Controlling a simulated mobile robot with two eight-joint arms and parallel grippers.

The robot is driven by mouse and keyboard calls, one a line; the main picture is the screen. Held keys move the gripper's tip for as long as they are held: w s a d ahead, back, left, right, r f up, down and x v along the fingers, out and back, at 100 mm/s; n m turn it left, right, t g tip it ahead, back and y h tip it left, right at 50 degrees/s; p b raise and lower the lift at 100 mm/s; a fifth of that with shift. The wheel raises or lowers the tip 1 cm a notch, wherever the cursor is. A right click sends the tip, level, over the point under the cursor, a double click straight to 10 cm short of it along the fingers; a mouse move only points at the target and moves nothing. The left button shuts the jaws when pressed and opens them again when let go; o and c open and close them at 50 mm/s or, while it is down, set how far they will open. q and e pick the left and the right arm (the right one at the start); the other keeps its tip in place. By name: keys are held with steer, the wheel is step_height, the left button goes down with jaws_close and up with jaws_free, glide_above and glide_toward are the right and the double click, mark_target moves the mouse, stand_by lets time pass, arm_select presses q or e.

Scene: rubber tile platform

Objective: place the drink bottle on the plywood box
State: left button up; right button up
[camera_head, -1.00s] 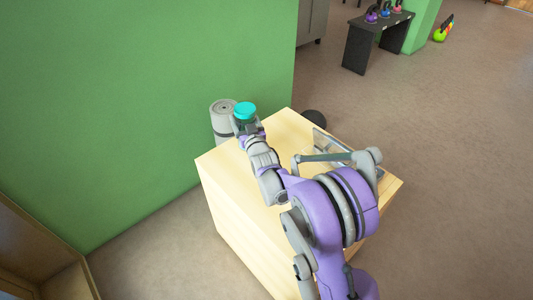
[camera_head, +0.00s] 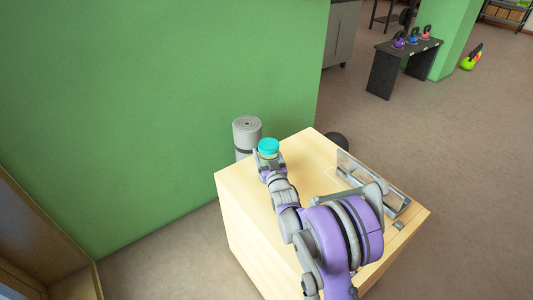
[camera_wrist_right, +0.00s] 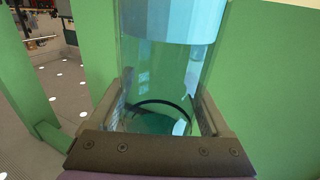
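The drink bottle (camera_head: 268,147) has a teal cap and a clear body. It stands upright in my right gripper (camera_head: 269,162), over the back-left part of the plywood box (camera_head: 306,152). In the right wrist view the bottle (camera_wrist_right: 165,70) sits between the two fingers, which look closed on its sides. Its base is hidden by the gripper in the head view, so I cannot tell whether it touches the box top. My left gripper is out of view.
A rolled grey mat (camera_head: 246,135) stands behind the box by the green wall (camera_head: 180,90). A dark ball (camera_head: 337,142) is on the floor behind. The box top between bottle and rack is clear.

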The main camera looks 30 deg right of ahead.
steer(key=shift+o, duration=1.1)
steer(key=shift+r, duration=0.1)
steer(key=s+a+n+g+y+p, duration=0.1)
steer(key=s+a+g+y, duration=0.15)
steer(key=s+a, duration=0.65)
steer(key=s+a+n+g+y, duration=0.15)
steer(key=s+a+g, duration=0.35)
steer(key=s, duration=0.6)
steer(key=s+a+f+g, duration=0.1)
steer(key=s+a, duration=0.3)
steer(key=s, duration=0.6)
steer(key=s+a+f+n+g+y, duration=0.1)
steer(key=s+a+g, duration=0.3)
steer(key=s, duration=0.7)
steer(key=shift+f+y, duration=0.3)
steer(key=shift+f, duration=0.15)
